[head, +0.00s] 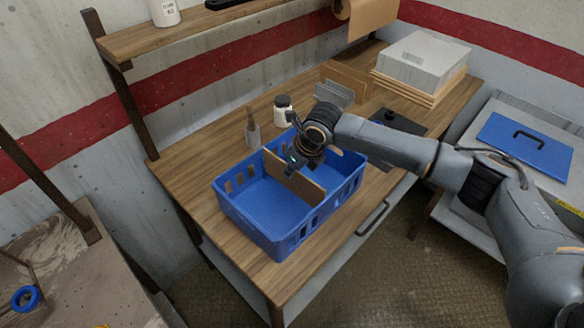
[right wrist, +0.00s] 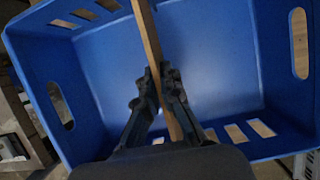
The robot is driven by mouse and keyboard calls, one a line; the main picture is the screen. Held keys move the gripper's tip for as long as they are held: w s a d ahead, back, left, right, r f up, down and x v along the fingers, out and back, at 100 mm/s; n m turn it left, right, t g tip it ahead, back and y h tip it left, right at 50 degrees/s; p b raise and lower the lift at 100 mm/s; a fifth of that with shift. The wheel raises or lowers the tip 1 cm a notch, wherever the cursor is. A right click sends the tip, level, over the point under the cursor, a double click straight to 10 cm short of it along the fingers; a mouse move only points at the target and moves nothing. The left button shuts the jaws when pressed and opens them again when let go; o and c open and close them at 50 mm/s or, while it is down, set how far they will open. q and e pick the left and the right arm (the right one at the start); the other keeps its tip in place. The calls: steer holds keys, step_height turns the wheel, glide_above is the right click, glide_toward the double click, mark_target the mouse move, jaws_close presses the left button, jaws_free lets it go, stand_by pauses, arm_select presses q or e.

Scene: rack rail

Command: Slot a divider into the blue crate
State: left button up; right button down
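The blue crate (head: 277,226) stands on the wooden table, its open top up. A brown divider (head: 294,181) stands on edge across the inside of the crate, near its middle. My right gripper (head: 293,163) is at the divider's top edge, over the crate. In the right wrist view both fingers (right wrist: 160,88) close on the two faces of the divider (right wrist: 147,30), with the blue crate (right wrist: 210,60) around it. Whether the divider's lower edge touches the crate floor is hidden. My left gripper is not in view.
More brown panels (head: 346,76) stand in a grey holder behind the crate. A white-labelled jar (head: 283,112) and a small cup with a brush (head: 252,132) stand close behind the crate. A grey box (head: 422,58) sits on stacked boards at the back right.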

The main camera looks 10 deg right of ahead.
steer(key=shift+f+b, duration=0.45)
steer(key=shift+f, duration=0.65)
steer(key=c, duration=1.4)
jaws_free()
steer(key=shift+c, duration=0.2)
steer(key=shift+r, duration=0.1)
steer(key=v, duration=1.2)
